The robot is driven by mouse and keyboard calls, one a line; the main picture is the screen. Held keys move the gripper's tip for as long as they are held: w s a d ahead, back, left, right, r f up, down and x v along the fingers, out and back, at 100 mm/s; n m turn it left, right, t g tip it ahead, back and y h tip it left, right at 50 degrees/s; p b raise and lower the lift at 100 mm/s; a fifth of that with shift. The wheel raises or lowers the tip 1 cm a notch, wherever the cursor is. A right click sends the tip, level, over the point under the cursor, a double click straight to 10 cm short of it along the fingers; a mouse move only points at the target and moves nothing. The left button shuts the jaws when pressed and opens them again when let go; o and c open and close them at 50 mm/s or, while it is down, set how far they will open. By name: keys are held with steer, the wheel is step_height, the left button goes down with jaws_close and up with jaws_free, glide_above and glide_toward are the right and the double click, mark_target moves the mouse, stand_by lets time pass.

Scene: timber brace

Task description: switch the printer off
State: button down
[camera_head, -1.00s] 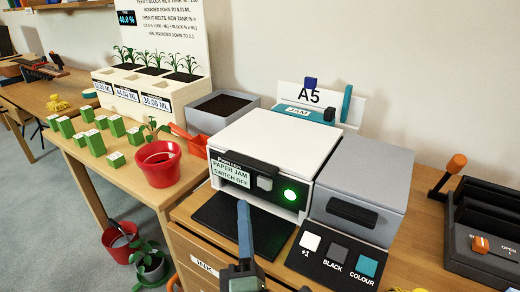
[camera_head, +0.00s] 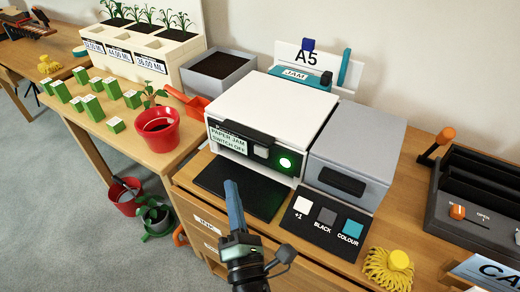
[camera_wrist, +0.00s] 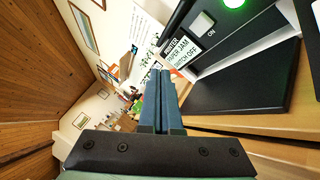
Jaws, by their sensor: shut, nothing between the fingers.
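The white printer (camera_head: 268,112) stands on the desk, its small screen (camera_head: 228,138) reading "PAPER JAM SWITCH OFF". A round button (camera_head: 286,163) on its front glows green, and a grey rocker switch (camera_head: 261,151) sits left of it. In the wrist view the screen (camera_wrist: 183,52), a pale switch marked "ON" (camera_wrist: 202,24) and the green light (camera_wrist: 233,2) show at the top. My gripper (camera_head: 231,184) is shut and empty, in front of the printer near the black output mat (camera_head: 255,195). Its blue fingers (camera_wrist: 160,98) lie side by side and appear apart from the printer.
A grey unit (camera_head: 355,150) adjoins the printer on the right, with a panel of "+1", black and colour buttons (camera_head: 326,221) before it. A red pot (camera_head: 158,130) and green boxes stand at left. A yellow mop-like item (camera_head: 390,268) and black rack (camera_head: 480,200) are at right.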

mark_target(255, 148)
steer(key=w+d, duration=0.1)
steer(key=w+d+p, duration=0.1)
steer(key=w, duration=0.1)
steer(key=w+d+p, duration=0.1)
steer(key=w+d, duration=0.1)
steer(key=shift+w+r, duration=0.1)
steer(key=shift+w, duration=0.15)
steer(key=shift+w+d, duration=0.45)
steer(key=shift+w, duration=0.1)
steer(key=shift+w, duration=0.1)
stand_by(1.4)
steer(key=shift+w+d, duration=0.2)
steer(key=shift+w, duration=0.05)
steer(key=shift+w+d, duration=0.25)
steer(key=shift+w, duration=0.05)
stand_by(0.7)
stand_by(0.4)
steer(key=shift+s+a, duration=0.5)
steer(key=shift+s, duration=0.2)
